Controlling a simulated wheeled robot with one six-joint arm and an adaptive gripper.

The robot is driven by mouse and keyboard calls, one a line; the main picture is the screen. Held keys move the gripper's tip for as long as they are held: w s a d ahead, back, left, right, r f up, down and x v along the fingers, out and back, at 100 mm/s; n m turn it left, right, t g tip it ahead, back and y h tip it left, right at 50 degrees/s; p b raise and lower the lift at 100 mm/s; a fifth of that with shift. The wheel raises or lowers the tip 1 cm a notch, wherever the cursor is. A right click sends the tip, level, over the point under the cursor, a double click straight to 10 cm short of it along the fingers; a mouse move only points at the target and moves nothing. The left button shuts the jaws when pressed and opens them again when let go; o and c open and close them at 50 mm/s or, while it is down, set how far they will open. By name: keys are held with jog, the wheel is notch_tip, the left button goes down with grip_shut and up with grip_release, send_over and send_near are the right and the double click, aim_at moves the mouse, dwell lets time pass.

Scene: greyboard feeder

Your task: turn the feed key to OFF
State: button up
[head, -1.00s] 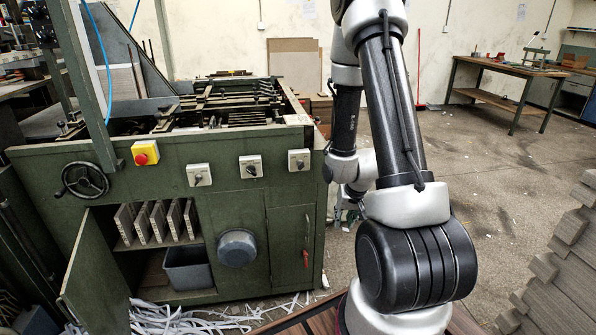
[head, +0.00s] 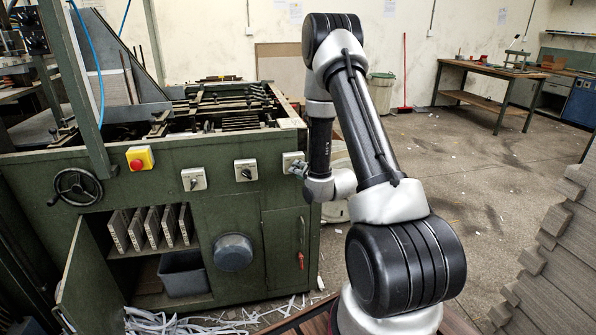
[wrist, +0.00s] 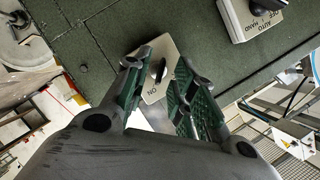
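A pale switch plate with a small black key (wrist: 159,70) sits on the green panel and carries the word ON on its near side. It is the rightmost of three switches in the head view (head: 290,161). My gripper (wrist: 157,66) is open, with one finger on each side of the key. I cannot tell whether the fingers touch it. In the head view my gripper (head: 303,169) is at the panel's right edge, partly hidden by its own links. The key's exact angle is hard to read.
A second switch (wrist: 250,14) marked OFF, AUTO, HAND is close by. The head view also shows a middle switch (head: 246,170), a left switch (head: 194,179), a red stop button (head: 138,160) and a handwheel (head: 77,187). Stacked boards (head: 555,260) stand at right; the floor between is mostly open.

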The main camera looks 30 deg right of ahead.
jog(key=shift+w+f, duration=0.15)
jog(key=shift+w, duration=0.55)
grip_shut()
